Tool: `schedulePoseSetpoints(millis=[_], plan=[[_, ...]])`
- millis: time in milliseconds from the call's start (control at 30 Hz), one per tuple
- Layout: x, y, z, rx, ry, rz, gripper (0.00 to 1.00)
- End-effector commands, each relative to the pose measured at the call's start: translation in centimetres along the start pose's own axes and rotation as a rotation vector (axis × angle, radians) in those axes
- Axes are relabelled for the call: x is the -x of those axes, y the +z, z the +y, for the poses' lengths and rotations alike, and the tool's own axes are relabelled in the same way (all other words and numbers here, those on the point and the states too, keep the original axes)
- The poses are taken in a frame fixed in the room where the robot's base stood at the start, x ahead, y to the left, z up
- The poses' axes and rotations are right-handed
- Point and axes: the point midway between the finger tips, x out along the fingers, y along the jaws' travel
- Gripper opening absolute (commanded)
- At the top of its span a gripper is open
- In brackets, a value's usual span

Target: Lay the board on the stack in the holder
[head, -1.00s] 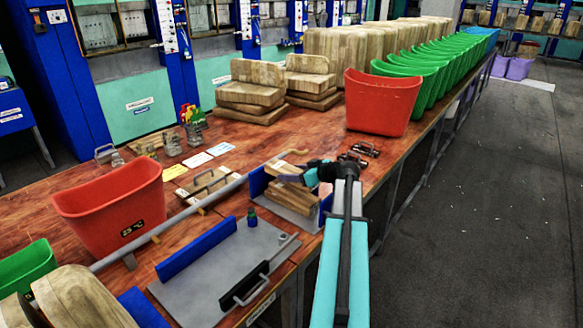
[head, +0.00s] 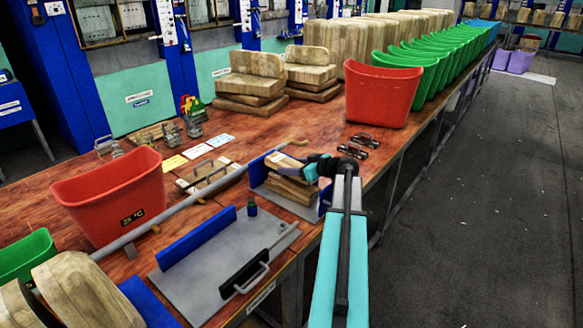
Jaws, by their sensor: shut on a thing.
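The holder (head: 258,170) is a grey plate with blue side walls, on the wooden table near its front edge. A stack of light wooden boards (head: 292,192) sits in it between the walls. My gripper (head: 304,170) is at the right of the holder, just above the stack, and is shut on the near end of a wooden board (head: 286,162). The held board points left over the stack. Whether it touches the stack is hard to tell. My gripper and arm hide part of the stack and the right wall.
A grey plate with a blue fence (head: 197,241) and black handle lies in front. A red bin (head: 112,195) stands left, another red bin (head: 381,96) back right. Black clamps (head: 359,147) lie behind my gripper.

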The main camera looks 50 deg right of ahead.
Motion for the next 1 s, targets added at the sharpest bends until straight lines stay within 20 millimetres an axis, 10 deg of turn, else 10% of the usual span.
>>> schedulePoseSetpoints(millis=[367,400,533,1000], plan=[[-0.38,2.18,-0.50,-0.014,-0.014,-0.032,0.25],[-0.38,2.17,-0.50,-0.014,-0.014,-0.032,0.56],[-0.37,2.15,-0.46,-0.014,-0.014,-0.032,0.76],[-0.17,2.24,0.00,-0.015,-0.004,-0.032,0.76]])
